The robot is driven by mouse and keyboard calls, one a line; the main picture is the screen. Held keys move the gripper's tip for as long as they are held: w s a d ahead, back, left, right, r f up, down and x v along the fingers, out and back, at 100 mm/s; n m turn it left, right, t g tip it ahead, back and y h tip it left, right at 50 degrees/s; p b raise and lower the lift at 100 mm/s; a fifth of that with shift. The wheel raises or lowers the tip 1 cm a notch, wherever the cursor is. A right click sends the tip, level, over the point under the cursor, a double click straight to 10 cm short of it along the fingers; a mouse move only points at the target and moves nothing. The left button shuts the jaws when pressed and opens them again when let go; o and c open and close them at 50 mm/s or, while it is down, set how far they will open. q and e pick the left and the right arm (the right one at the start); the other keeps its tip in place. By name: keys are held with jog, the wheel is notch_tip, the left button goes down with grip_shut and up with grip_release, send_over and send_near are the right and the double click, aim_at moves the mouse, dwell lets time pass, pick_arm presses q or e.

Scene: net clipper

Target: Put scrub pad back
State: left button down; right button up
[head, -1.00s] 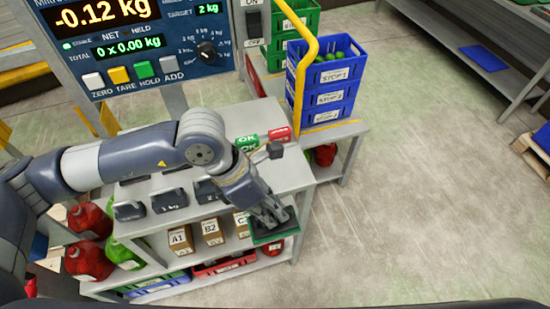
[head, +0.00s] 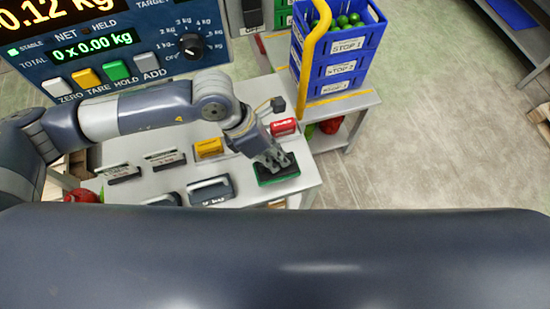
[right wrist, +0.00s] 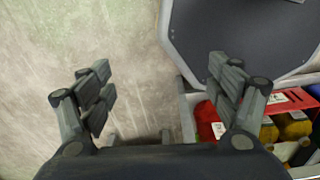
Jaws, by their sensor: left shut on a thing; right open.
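The scrub pad (head: 280,180), dark on top with a green edge, shows in the head view at the front right corner of the shelf's top board (head: 303,192). My left gripper (head: 275,163) is shut on it from above. The pad looks about level; I cannot tell whether it touches the board. My right gripper (right wrist: 162,87) is open and empty in the right wrist view, its fingers wide apart with pale floor and a dark panel behind them.
A red block (head: 284,127), a yellow block (head: 208,148) and grey weights (head: 210,190) stand on the board. Stacked blue crates (head: 335,70) with a yellow rail are behind. The scale panel is upper left. My own dark arm link blocks the lower head view.

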pick_arm(q)
jog(key=shift+w+f+p, duration=0.25)
jog(key=shift+f+p, duration=0.05)
jog(key=shift+f, duration=0.65)
notch_tip(320, 180, down, 3)
jog(key=shift+w+r+p, duration=0.1)
jog(key=shift+r+p, duration=0.1)
jog(key=shift+p, duration=0.15)
pick_arm(e)
jog(key=w+r, duration=0.2)
jog(key=w, duration=0.3)
pick_arm(q)
jog(key=shift+f, duration=0.1)
jog(key=c, duration=1.7)
grip_release()
jog(key=shift+f, duration=0.1)
jog(key=shift+o, duration=0.2)
jog(key=shift+r, duration=0.25)
jog(key=shift+w+a+r, duration=0.1)
jog(key=shift+a+r, duration=0.1)
jog(key=shift+r, duration=0.05)
jog(key=b+v, duration=0.3)
jog(key=v, duration=0.8)
jog(key=shift+b, duration=0.3)
pick_arm(e)
jog(key=s+f, duration=0.1)
jog(key=f, duration=0.1)
jog(key=s+f, duration=0.1)
jog(key=shift+s+f, duration=0.3)
jog(key=shift+f, duration=0.1)
